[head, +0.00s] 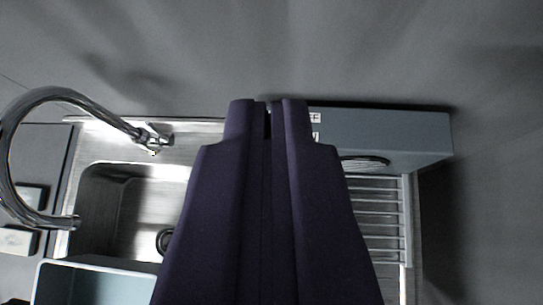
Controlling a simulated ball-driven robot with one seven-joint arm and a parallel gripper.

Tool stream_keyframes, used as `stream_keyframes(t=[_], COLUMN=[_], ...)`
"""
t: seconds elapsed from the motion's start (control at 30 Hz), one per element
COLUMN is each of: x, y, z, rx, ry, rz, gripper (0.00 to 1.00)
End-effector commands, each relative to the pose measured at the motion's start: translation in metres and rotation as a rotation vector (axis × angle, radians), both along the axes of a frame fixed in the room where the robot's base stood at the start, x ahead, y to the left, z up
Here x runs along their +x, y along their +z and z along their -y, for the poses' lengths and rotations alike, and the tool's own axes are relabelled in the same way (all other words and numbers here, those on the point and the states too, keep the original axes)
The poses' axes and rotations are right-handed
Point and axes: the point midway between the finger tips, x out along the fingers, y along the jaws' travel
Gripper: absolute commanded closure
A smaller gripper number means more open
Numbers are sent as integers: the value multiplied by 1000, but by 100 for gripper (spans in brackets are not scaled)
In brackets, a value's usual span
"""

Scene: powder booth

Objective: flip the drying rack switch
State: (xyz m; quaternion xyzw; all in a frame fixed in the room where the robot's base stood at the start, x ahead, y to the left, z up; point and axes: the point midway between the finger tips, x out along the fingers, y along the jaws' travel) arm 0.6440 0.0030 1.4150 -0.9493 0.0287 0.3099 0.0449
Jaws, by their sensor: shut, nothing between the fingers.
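My gripper (268,106) is dark purple and fills the middle of the head view, pointing up the picture. Its two fingers are shut, side by side, with nothing held. The drying rack (378,222) shows to the right of the gripper as metal bars beside the sink. A grey-blue box (385,135) with a round vent stands at the rack's upper end. Small white marked plates (315,118) show on the box's left end, just right of the right fingertip. They may be the switch; the gripper hides part of that area, and I cannot tell its position or whether the fingers touch it.
A steel sink (120,212) with a drain lies left of the gripper. A curved chrome faucet (20,110) arches at the far left. A pale blue bin (95,282) sits at lower left. A plain grey surface (270,45) fills the top.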

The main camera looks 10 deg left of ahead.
Motion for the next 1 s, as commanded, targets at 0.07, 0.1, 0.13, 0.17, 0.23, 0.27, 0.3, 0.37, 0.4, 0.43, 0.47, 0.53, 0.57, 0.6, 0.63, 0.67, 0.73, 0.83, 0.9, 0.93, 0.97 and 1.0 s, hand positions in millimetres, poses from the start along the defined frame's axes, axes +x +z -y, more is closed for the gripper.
stream_keyframes(t=[0.07,0.1,0.13,0.17,0.23,0.27,0.3,0.37,0.4,0.43,0.47,0.53,0.57,0.6,0.63,0.67,0.73,0.83,0.9,0.93,0.97,1.0], x=[21,29,34,38,44,46,48,49,50,50,50,50,51,51,51,51,50,51,52,52,54,56], y=[-31,-50,-64,-77,-105,-115,-127,-142,-150,-154,-158,-164,-165,-166,-166,-166,-166,-166,-167,-169,-170,-174], z=[-4,-6,-6,-8,-10,-10,-10,-11,-12,-12,-12,-12,-12,-12,-12,-12,-12,-12,-12,-11,-11,-11], rx=[-3,-6,-8,-10,-16,-19,-24,-29,-31,-32,-34,-36,-36,-36,-36,-36,-36,-35,-35,-35,-35,-35], ry=[-11,-18,-23,-27,-36,-39,-43,-47,-49,-51,-52,-53,-53,-53,-53,-53,-53,-54,-54,-54,-54,-54], rz=[-77,-110,-133,-153,-198,-212,-230,-252,-263,-269,-274,-279,-280,-281,-281,-281,-280,-280,-281,-281,-282,-282], gripper=[100,100,100,100,100,100,100,100,100,100,100,100,100,100,100,100,100,100,100,100,100,100])
